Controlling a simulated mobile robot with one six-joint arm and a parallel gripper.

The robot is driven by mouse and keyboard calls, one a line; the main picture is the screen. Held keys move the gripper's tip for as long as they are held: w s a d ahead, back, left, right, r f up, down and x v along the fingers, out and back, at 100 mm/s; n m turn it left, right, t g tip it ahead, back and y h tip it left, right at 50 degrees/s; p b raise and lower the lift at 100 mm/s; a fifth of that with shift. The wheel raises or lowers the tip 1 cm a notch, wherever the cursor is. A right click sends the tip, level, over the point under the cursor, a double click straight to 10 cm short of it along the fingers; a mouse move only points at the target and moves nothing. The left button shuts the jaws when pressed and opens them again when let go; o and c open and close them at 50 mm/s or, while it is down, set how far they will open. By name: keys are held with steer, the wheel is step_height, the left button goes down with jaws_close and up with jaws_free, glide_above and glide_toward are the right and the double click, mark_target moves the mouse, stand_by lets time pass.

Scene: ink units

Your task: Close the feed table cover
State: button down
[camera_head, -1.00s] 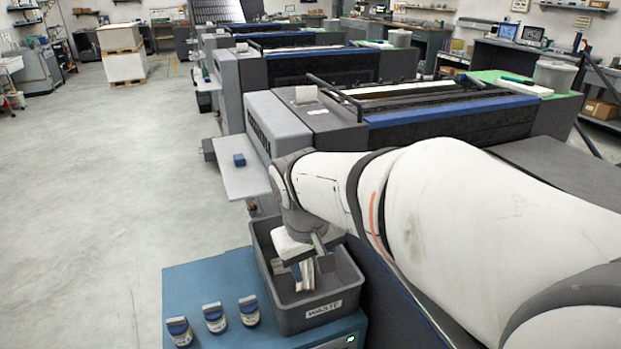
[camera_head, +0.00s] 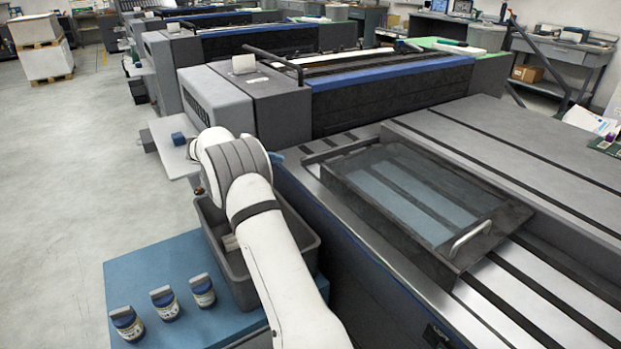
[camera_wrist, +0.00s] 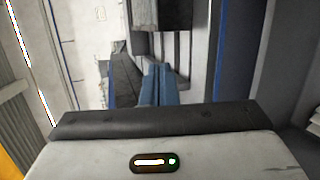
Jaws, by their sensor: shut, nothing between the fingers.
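The feed table cover (camera_head: 405,200) is a dark frame with a see-through, bluish window, on the large grey machine. It lies low over the striped feed table (camera_head: 550,310), with a silver bar handle (camera_head: 471,238) at its near right corner. I cannot tell for sure whether it is fully down. My gripper (camera_wrist: 157,85) shows in the wrist view with its two bluish fingers together and empty. In the head view my arm rises at the left of the cover, apart from it, and hides most of the gripper. The cover is not clear in the wrist view.
A grey waste bin (camera_head: 312,240) with white scraps stands on a blue cabinet (camera_head: 150,265) below my arm. More press units (camera_head: 390,90) line the back. Open floor (camera_head: 60,200) lies left.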

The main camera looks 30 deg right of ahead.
mark_target(311, 181)
steer(key=w+f+h, duration=0.1)
steer(key=f, duration=0.1)
steer(key=w+d+f+m+h+b, duration=0.1)
steer(key=w+f, duration=0.1)
steer(key=f, duration=0.1)
steer(key=w+d+f+g+h, duration=0.1)
steer(key=f, duration=0.1)
steer(key=shift+w+f+m+b, duration=0.2)
steer(key=shift+w+m+b, duration=0.05)
steer(key=shift+m+b, duration=0.05)
steer(key=x, duration=0.9)
steer(key=shift+s+d+r, duration=0.15)
steer(key=shift+d+r, duration=0.05)
steer(key=shift+d, duration=0.2)
steer(key=shift+s+d, duration=0.1)
steer(key=shift+s, duration=1.9)
